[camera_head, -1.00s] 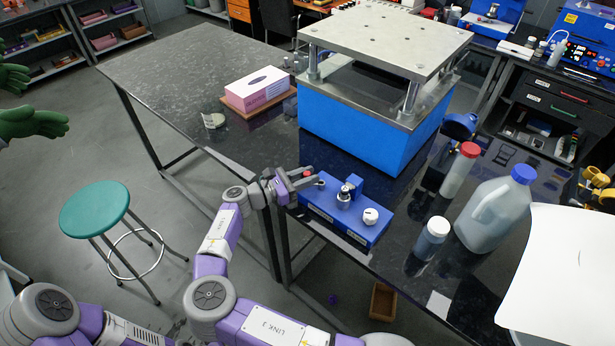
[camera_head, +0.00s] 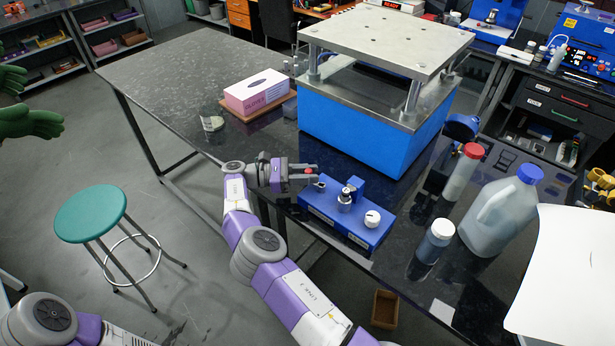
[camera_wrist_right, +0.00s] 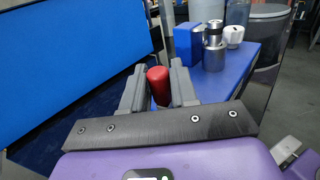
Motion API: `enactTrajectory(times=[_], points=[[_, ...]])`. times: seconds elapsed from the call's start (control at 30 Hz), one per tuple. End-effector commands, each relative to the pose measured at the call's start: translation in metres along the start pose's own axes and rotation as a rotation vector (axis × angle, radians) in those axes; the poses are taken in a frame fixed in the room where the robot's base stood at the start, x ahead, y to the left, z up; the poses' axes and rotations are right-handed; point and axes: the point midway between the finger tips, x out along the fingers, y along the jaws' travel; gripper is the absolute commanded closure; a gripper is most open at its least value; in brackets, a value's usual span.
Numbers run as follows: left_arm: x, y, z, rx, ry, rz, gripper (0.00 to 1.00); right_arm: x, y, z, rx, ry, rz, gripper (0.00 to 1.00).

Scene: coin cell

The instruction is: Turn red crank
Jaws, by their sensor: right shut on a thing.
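The blue crimping device (camera_head: 345,218) sits near the front edge of the dark table, with a metal post and a white knob on top. Its red crank handle (camera_head: 308,171) is at its left back end, mostly covered by my right gripper (camera_head: 304,174). In the right wrist view the red handle (camera_wrist_right: 158,82) stands between the two grey fingers of the right gripper (camera_wrist_right: 158,90), which is shut on it. The blue device (camera_wrist_right: 218,80) lies beyond, to the right. The crank's lower part is hidden. My left gripper is out of view.
A large blue press (camera_head: 360,125) with a metal top stands just behind. A pink and white glove box (camera_head: 257,92) lies to the left. A red-capped bottle (camera_head: 462,170), a dark small bottle (camera_head: 435,242) and a blue-capped jug (camera_head: 497,215) stand to the right.

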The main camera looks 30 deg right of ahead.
Motion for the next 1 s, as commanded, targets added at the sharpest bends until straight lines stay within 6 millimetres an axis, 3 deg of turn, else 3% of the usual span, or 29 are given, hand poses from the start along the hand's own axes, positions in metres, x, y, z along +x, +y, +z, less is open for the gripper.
enactTrajectory(times=[1.0], points=[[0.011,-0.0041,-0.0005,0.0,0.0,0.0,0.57,0.0038,0.0022,-0.0043,-0.008,0.002,-0.095,1.0]])
